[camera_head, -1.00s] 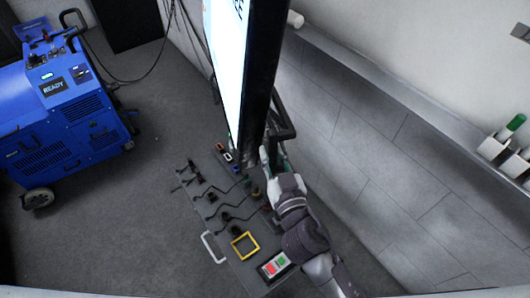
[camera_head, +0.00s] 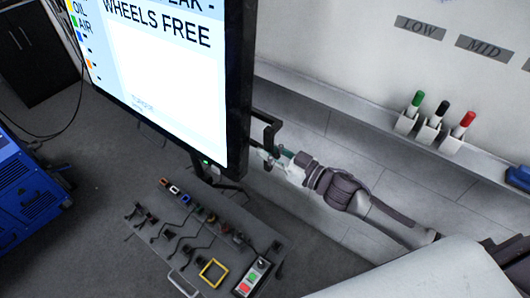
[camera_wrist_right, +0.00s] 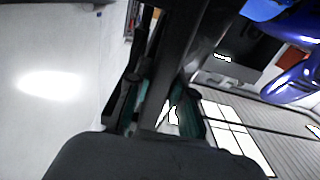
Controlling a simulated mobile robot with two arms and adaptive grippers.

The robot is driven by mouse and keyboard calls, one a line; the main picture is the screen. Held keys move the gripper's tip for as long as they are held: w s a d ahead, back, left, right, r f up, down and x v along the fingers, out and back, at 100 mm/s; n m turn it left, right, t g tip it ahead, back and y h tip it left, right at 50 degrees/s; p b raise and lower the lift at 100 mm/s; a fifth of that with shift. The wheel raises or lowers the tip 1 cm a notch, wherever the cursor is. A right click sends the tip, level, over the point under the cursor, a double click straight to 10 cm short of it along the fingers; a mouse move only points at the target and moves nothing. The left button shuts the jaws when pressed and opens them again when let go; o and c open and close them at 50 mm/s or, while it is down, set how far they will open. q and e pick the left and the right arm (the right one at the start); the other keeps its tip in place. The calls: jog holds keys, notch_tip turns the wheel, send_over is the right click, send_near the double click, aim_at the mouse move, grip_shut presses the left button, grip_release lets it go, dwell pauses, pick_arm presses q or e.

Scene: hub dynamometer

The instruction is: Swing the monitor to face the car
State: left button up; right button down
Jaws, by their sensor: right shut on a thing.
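The monitor (camera_head: 165,65) is a large flat screen with a dark frame, seen at an angle in the head view. Its lit screen faces left and toward the front, with the words "WHEELS FREE" in view. A dark bar handle (camera_head: 268,122) sticks out behind its right edge. My right gripper (camera_head: 270,158) is shut on this handle. In the right wrist view the dark bar (camera_wrist_right: 172,75) runs between the two fingers (camera_wrist_right: 160,110). My left gripper is out of view.
Below the monitor stands a grey console (camera_head: 215,245) with levers, a yellow frame (camera_head: 213,272) and a red-green button box (camera_head: 252,277). A blue machine (camera_head: 30,195) is at the left. Marker holders (camera_head: 430,128) line the wall ledge.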

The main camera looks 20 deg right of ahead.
jog(key=c, duration=1)
grip_release()
jog(key=v, duration=1.2)
jog(key=shift+a, duration=0.1)
